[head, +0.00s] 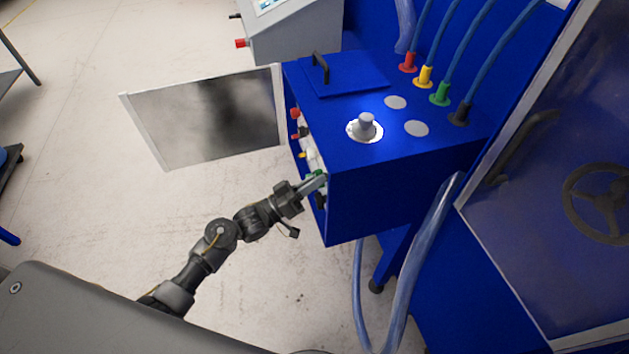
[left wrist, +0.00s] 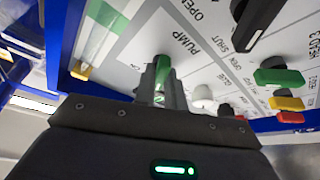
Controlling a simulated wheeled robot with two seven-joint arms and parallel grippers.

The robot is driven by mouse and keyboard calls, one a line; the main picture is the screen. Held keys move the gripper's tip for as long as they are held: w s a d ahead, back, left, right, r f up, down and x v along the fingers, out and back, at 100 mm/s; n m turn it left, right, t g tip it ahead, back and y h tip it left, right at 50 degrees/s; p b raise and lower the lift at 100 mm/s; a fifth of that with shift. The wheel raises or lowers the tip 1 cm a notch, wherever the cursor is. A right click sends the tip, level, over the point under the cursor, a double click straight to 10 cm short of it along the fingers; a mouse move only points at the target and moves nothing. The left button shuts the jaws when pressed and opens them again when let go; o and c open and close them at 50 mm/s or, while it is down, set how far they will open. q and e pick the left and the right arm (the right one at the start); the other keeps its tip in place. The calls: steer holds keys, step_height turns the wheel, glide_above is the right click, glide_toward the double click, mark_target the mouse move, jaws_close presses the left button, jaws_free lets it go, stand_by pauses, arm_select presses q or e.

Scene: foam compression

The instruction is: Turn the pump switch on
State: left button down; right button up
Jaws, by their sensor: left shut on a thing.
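The green pump switch (left wrist: 162,84) is on the white control panel under the PUMP label (left wrist: 187,45) in the left wrist view. My left gripper (left wrist: 160,88) is shut on it, with a finger on each side. The fingers hide much of the switch, so I cannot tell its exact turn. In the head view my left gripper (head: 315,183) reaches the front face of the blue machine box (head: 400,190), where a bit of green shows at the fingertips. My right gripper is not in view.
Other panel knobs sit to the right in the wrist view: white (left wrist: 203,104), green (left wrist: 278,77) and yellow (left wrist: 286,103). In the head view an open panel door (head: 205,118) sticks out left of the box. Clear hoses (head: 425,245) hang below it.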

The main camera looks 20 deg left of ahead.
arm_select(q)
steer(key=shift+w+a+m+g+h+b, duration=0.1)
steer(key=shift+m+g+h+b, duration=0.95)
steer(key=shift+m+b, duration=1.6)
steer(key=shift+d+m+g+h+b, duration=0.1)
steer(key=shift+m+g+h+b, duration=0.45)
steer(key=shift+m+g+b, duration=1.9)
steer(key=shift+w+a+m+g+h+b, duration=0.15)
steer(key=shift+m+h+b, duration=0.65)
steer(key=shift+m+b, duration=2)
steer(key=shift+m+g+p, duration=0.25)
steer(key=shift+m+p, duration=0.6)
steer(key=shift+m, duration=0.05)
steer(key=c, duration=1.5)
jaws_free()
steer(key=shift+o, duration=0.2)
steer(key=b+v, duration=0.3)
steer(key=v, duration=0.7)
steer(key=shift+s+a+f, duration=0.15)
steer(key=shift+s+a, duration=0.05)
steer(key=shift+a, duration=0.1)
